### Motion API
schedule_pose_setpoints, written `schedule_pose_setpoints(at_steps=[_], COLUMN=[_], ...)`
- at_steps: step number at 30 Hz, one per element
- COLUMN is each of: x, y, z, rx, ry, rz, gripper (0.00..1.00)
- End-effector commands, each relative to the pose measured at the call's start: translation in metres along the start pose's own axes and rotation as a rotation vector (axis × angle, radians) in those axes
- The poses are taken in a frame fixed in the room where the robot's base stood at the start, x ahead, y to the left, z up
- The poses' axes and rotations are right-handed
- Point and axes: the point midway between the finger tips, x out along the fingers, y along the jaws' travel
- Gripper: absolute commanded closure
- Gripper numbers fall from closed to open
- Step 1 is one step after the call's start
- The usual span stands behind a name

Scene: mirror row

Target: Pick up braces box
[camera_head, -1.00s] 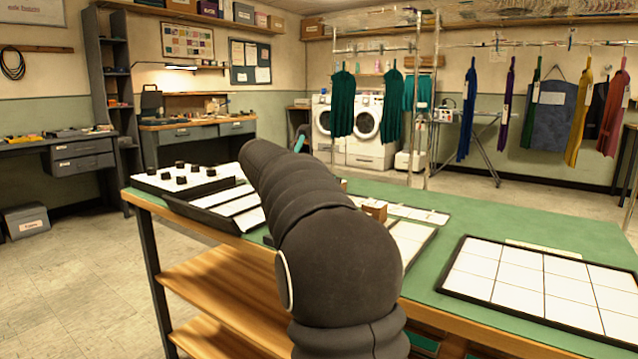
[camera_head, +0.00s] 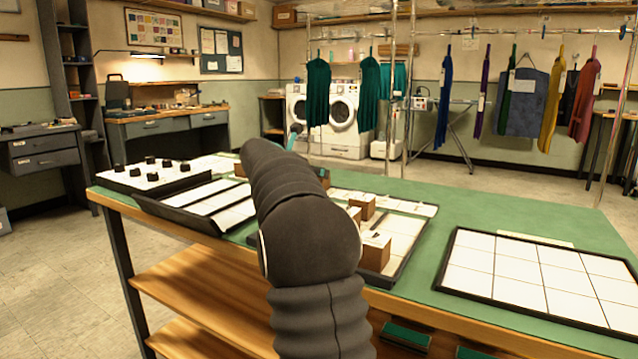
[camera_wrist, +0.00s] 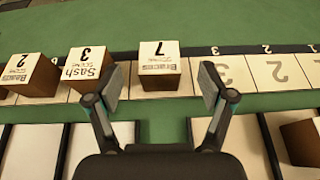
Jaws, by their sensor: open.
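The braces box (camera_wrist: 159,66), a brown box with a white top marked "Braces" and 7, stands on a row of white numbered cells in the wrist view. My gripper (camera_wrist: 162,84) is open and empty, with its two fingers to the left and right of the braces box, seen from above. I cannot tell how far above the box the fingertips are. The sash box (camera_wrist: 88,62) stands just left of the left finger. In the head view my arm hides the gripper, and I cannot tell the braces box there.
Another labelled box (camera_wrist: 30,75) stands farther left, and a brown box (camera_wrist: 301,141) sits at lower right. The cells right of the braces box are empty. In the head view, boxes (camera_head: 375,253) stand in a tray on the green table, beside an empty gridded board (camera_head: 540,278).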

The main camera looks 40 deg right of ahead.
Motion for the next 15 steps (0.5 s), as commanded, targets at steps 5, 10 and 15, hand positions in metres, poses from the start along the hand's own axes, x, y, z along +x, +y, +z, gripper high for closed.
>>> schedule_pose_setpoints(at_steps=[5, 10, 15], x=[0.016, 0.041, 0.051], y=[0.001, 0.001, 0.001], z=[-0.002, -0.002, -0.002], rx=[-0.001, 0.001, 0.0], ry=[0.001, 0.001, 0.0], rz=[-0.001, -0.001, 0.002], gripper=[0.19, 0.19, 0.19])
